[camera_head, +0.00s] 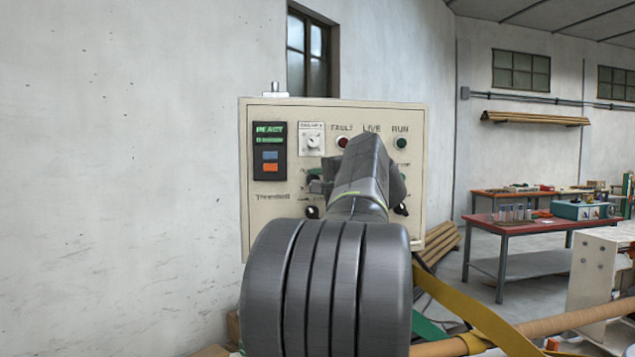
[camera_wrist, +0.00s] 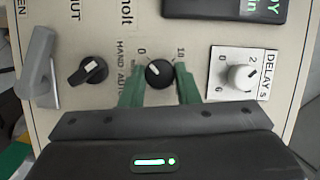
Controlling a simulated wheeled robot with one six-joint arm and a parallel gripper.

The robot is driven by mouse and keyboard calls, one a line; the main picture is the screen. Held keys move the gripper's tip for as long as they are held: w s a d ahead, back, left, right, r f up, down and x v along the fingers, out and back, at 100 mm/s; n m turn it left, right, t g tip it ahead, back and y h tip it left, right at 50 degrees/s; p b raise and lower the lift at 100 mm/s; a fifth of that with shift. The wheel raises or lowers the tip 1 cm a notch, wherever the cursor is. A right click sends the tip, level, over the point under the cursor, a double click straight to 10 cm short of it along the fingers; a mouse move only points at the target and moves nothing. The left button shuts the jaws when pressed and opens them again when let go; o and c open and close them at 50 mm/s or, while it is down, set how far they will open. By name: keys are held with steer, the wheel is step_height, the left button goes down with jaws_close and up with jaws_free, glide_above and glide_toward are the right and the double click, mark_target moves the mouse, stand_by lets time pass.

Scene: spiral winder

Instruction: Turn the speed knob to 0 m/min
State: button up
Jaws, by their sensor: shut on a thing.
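The speed knob (camera_wrist: 159,75) is a round black knob with a white mark, between a 0 and a 10 in the wrist view. The mark lies on the knob's upper left, on the side of the 0; its exact reading is too small to tell. My gripper (camera_wrist: 159,88) has its two green fingers shut on the knob, one on each side. In the head view my gripper (camera_head: 313,181) is at the panel's left middle. There my arm covers much of the panel, and the knob is barely visible.
The cream control panel (camera_head: 262,225) carries a display (camera_head: 269,150), a white delay dial (camera_wrist: 240,77) and a black HAND/AUTO selector (camera_wrist: 93,70) close beside the fingers. A grey lever (camera_wrist: 38,62) is further left. A red-topped table (camera_head: 510,228) stands at right.

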stand_by(0.5)
steer(key=o, duration=1)
steer(key=shift+c, duration=0.2)
steer(key=b+v, duration=0.3)
steer(key=v, duration=1)
steer(key=shift+s+d, duration=0.2)
steer(key=shift+s, duration=0.15)
steer(key=p+x, duration=0.3)
steer(key=x, duration=1.1)
steer(key=shift+d, duration=0.1)
